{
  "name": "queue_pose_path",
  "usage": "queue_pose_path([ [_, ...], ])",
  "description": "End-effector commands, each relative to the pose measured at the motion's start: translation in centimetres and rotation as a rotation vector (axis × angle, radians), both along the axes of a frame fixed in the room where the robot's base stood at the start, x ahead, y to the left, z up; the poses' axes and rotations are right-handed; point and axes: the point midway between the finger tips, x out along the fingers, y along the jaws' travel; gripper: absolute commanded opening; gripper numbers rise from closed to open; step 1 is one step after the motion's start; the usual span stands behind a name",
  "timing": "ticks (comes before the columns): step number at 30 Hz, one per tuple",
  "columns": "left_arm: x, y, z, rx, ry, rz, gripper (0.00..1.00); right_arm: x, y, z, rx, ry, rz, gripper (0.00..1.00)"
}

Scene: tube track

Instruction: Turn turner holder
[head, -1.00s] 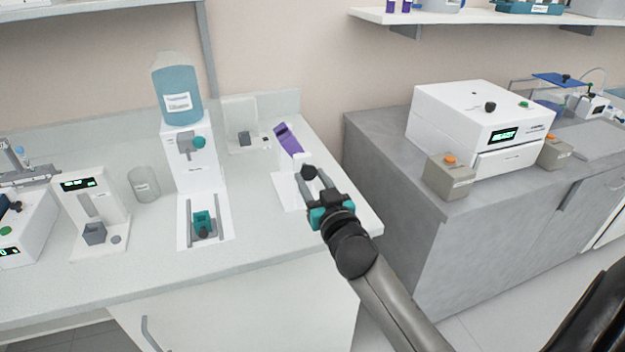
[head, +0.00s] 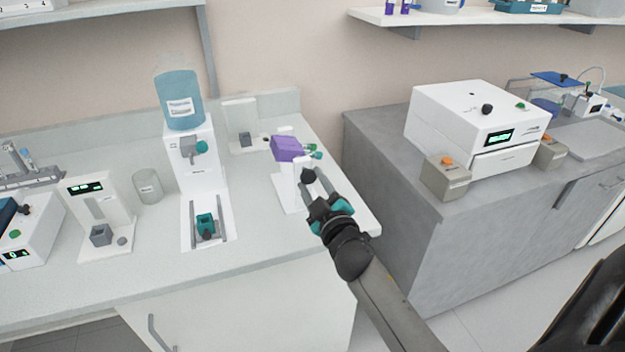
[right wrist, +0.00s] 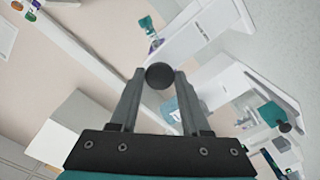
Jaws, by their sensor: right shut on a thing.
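The turner's purple holder (head: 287,149) sits on a white stand (head: 284,190) near the right end of the left counter. It is tilted toward level, and green-capped tubes (head: 312,150) stick out of its right side. My right gripper (head: 309,177) is shut on a round black knob (right wrist: 160,75) in front of the stand. In the right wrist view the knob lies between the two fingertips of the right gripper (right wrist: 158,84). My left gripper is not in view.
A dispenser with a blue bottle (head: 180,100) stands left of the turner. A glass beaker (head: 147,185) and a small white device (head: 97,215) are further left. A white machine (head: 470,120) stands on the grey counter at the right, across a gap.

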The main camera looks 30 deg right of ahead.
Motion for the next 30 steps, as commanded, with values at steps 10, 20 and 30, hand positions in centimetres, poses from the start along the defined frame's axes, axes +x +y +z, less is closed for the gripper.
queue_pose_path([
  [10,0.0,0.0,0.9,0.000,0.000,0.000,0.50,0.0,-0.1,0.1,-0.321,0.078,-0.001,0.00],
  [20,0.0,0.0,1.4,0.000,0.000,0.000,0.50,0.0,-0.1,0.2,-0.625,0.150,0.000,0.00],
  [30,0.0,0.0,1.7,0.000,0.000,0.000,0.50,0.0,-0.1,0.2,-0.940,0.226,0.000,0.00],
])
